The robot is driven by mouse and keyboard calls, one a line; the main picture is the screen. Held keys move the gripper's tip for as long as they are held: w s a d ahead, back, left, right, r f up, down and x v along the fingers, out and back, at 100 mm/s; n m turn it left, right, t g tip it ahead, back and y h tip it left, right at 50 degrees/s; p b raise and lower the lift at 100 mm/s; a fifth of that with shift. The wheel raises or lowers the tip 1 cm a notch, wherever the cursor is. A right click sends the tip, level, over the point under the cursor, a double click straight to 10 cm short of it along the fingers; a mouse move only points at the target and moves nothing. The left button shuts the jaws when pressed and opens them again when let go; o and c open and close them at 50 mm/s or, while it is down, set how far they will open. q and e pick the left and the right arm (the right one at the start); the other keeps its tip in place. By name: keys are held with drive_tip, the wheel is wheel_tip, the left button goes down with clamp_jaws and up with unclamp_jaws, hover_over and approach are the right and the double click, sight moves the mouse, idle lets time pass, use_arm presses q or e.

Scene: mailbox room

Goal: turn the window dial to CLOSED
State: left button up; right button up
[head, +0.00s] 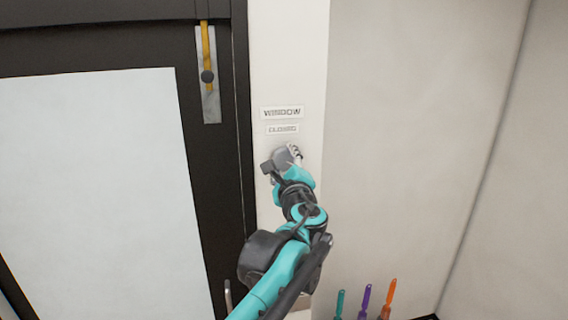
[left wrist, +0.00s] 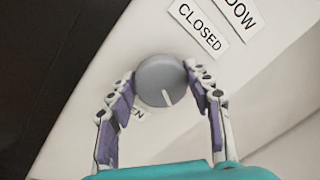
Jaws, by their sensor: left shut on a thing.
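The grey round dial (left wrist: 160,75) is on the pale wall panel, between the fingers of my left gripper (left wrist: 163,88) in the left wrist view. The fingers close on it from both sides. Its white pointer line faces the lower edge of that view, away from the CLOSED label (left wrist: 199,26) and nearer the partly hidden label ending in N (left wrist: 139,113). In the head view my left gripper (head: 290,157) is at the wall below the CLOSED label (head: 283,129) and covers most of the dial. My right gripper is not in view.
The WINDOW sign (head: 282,112) is above the CLOSED label. A dark frame with a white pane (head: 95,190) stands left, with a yellow lever on a metal plate (head: 211,105). Several coloured handles (head: 365,300) stand low on the right. The right wall is bare.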

use_arm(q)
drive_tip(key=n, duration=0.7)
drive_tip(key=shift+f+y+b, duration=0.15)
drive_tip(key=shift+y+b, duration=0.15)
drive_tip(key=shift+b, duration=0.05)
drive_tip(key=n, duration=0.6)
drive_tip(key=shift+d+f+y, duration=0.1)
drive_tip(key=shift+y, duration=0.2)
drive_tip(key=n, duration=0.5)
drive_tip(key=shift+n+g+y, duration=0.3)
drive_tip(key=shift+n, duration=0.1)
drive_tip(key=n, duration=0.6)
drive_tip(key=shift+d+f+g, duration=0.1)
drive_tip(key=shift+d+g, duration=0.05)
drive_tip(key=shift+g, duration=0.15)
drive_tip(key=o, duration=1.2)
drive_tip(key=v, duration=1.2)
